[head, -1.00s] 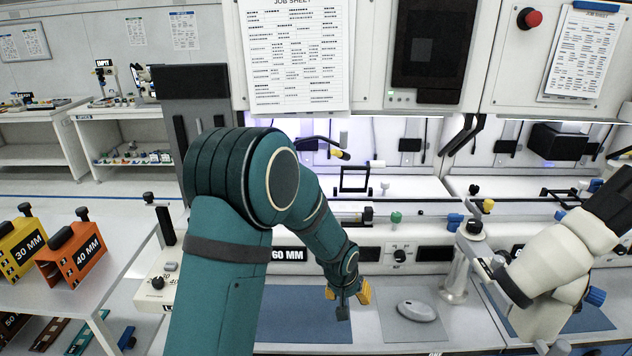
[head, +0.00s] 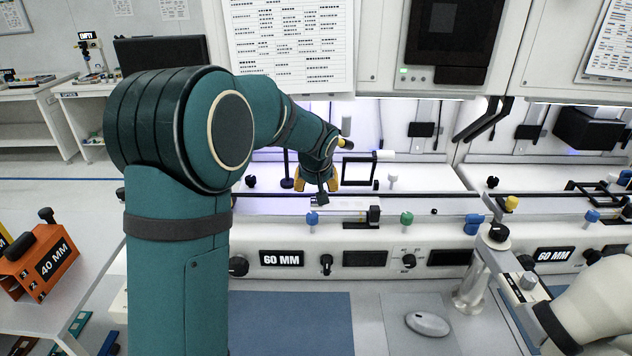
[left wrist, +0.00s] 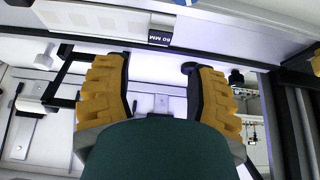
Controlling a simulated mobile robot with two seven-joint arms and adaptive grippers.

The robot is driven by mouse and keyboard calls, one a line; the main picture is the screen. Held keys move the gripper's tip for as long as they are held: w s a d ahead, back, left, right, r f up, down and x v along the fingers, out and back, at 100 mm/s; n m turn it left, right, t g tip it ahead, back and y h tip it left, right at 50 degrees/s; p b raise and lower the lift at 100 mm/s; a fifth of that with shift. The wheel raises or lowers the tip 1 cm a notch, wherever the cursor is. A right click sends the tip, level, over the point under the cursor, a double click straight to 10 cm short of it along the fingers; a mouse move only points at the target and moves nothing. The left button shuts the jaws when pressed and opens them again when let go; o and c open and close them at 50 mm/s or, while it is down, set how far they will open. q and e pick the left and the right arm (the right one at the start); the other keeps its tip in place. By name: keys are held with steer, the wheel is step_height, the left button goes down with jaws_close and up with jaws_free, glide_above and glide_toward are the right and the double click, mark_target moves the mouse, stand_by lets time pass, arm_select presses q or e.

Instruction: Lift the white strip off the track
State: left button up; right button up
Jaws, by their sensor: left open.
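The track (head: 440,206) runs left to right across the machine front. A pale strip (head: 340,204), which looks like the white strip, lies along it, with a dark block (head: 374,215) at its right end. My left gripper (head: 318,193) points down just behind and left of the strip, its yellow-padded fingers apart and empty. In the left wrist view the open fingers (left wrist: 155,63) stand on either side of a bare pale surface. My right gripper is out of view.
A black frame (head: 357,171) stands close right of the left gripper. Green (head: 406,218) and blue (head: 473,224) knobs sit along the track. A grey mouse (head: 427,323) lies on the bench. An orange 40 MM box (head: 42,262) is on the left table.

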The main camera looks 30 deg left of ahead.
mark_target(316, 202)
arm_select(q)
steer(key=b+x, duration=0.3)
steer(key=x, duration=0.4)
steer(key=shift+f, duration=0.1)
steer(key=shift+w+a+f+b, duration=0.2)
steer(key=shift+w+f+b, duration=0.15)
steer(key=shift+f, duration=0.25)
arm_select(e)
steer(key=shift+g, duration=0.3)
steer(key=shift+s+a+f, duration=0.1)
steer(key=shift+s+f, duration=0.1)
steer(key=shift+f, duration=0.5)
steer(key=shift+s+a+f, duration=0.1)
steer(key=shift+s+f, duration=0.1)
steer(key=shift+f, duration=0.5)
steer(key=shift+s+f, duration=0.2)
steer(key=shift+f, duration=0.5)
arm_select(q)
steer(key=shift+o, duration=0.2)
jaws_close()
steer(key=shift+s, duration=0.1)
steer(key=shift+r, duration=0.1)
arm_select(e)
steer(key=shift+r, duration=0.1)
arm_select(q)
steer(key=shift+r+p, duration=1.75)
steer(key=shift+r, duration=0.7)
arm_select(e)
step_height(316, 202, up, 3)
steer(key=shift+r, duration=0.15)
